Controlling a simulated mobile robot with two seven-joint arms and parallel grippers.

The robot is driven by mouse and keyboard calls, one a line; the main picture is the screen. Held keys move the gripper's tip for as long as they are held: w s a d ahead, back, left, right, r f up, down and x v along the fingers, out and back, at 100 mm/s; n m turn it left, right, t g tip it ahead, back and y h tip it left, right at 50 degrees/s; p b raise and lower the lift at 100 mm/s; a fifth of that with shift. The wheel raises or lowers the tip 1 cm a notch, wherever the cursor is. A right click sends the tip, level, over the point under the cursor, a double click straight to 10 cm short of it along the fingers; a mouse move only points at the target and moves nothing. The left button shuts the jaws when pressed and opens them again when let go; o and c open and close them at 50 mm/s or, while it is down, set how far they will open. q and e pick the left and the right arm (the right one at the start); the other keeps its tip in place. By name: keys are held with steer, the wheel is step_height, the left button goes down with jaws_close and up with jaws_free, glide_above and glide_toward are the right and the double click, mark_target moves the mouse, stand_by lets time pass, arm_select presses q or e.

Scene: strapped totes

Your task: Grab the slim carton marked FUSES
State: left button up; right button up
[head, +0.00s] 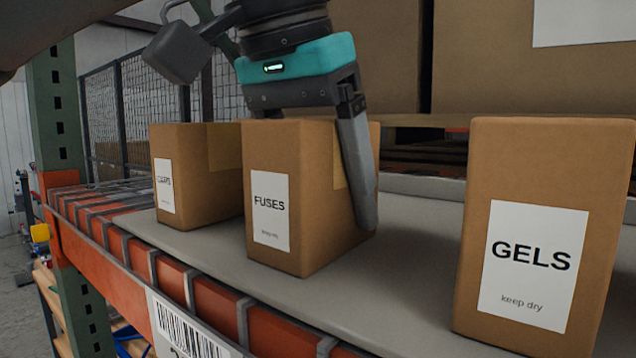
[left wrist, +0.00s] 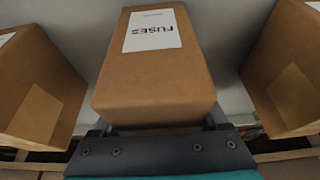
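The slim brown FUSES carton (head: 312,190) stands upright on the grey shelf, its white label facing front left. It also shows in the left wrist view (left wrist: 155,85), filling the middle between the fingers. My left gripper (head: 345,165), with a teal band, is above and behind it, pointing down. One dark finger runs down along the carton's right side, close to or touching it. The other finger is hidden behind the carton. I cannot tell whether the fingers press on it. My right gripper is not in view.
A GELS carton (head: 545,220) stands to the right, with a gap of bare shelf (head: 410,255) between. Another labelled carton (head: 197,175) stands close on the left. Large boxes (head: 535,85) are behind. An orange beam with straps (head: 210,295) edges the front; a green upright (head: 62,130) is at left.

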arm_select(q)
jaws_close()
stand_by(0.4)
steer(key=shift+r, duration=0.15)
